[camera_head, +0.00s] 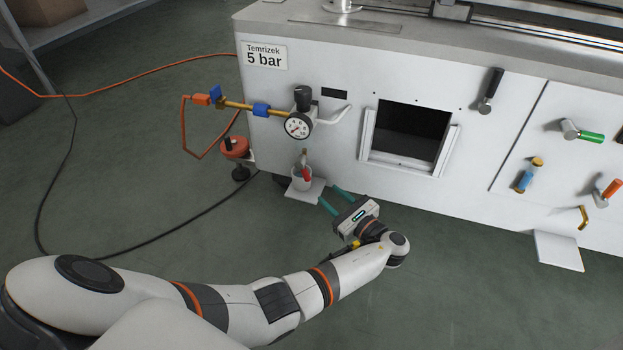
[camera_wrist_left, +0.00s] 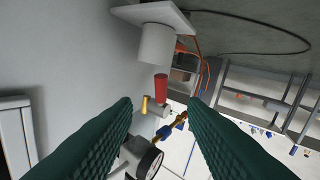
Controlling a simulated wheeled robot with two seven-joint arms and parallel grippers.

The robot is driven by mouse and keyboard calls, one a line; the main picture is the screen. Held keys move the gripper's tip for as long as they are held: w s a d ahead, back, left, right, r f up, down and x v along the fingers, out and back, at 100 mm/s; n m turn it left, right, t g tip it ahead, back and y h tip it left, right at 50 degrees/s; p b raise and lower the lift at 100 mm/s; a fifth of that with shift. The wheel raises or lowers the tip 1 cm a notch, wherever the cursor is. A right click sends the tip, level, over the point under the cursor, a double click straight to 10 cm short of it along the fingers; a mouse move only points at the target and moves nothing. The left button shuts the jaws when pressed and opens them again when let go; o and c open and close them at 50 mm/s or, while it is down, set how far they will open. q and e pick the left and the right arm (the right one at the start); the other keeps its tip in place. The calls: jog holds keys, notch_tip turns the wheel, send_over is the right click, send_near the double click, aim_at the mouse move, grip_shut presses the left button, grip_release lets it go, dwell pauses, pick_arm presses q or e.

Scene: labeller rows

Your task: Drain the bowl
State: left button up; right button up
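The pressure gauge (camera_head: 298,127) sits under a black knob (camera_head: 303,97) on the machine's left front. Below it hangs a small brass piece with a red lever (camera_head: 306,174), just above a white cup (camera_head: 301,182) on a small plate (camera_head: 293,193). I cannot clearly make out the bowl. My left gripper (camera_head: 328,194) is open and empty, its teal fingers pointing toward the cup from the lower right. In the left wrist view, the red lever (camera_wrist_left: 162,87) appears between the fingertips, apart from both and farther off. My right gripper is out of view.
Blue fittings and an orange hose (camera_head: 183,125) extend left of the gauge. A red round device (camera_head: 235,147) stands left of the cup. An open bay (camera_head: 410,130) is to the right, with several handles beyond it. The floor before the machine is mostly clear.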

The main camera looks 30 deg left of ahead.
aim_at(308, 177)
pick_arm(q)
jog(key=b+x, duration=0.4)
jog(key=x, duration=0.6)
jog(key=shift+a+f+b, duration=0.15)
jog(key=shift+b, duration=0.2)
jog(key=shift+w+a+r, duration=0.15)
jog(key=shift+a+r, duration=0.05)
jog(key=shift+a, duration=0.25)
grip_shut()
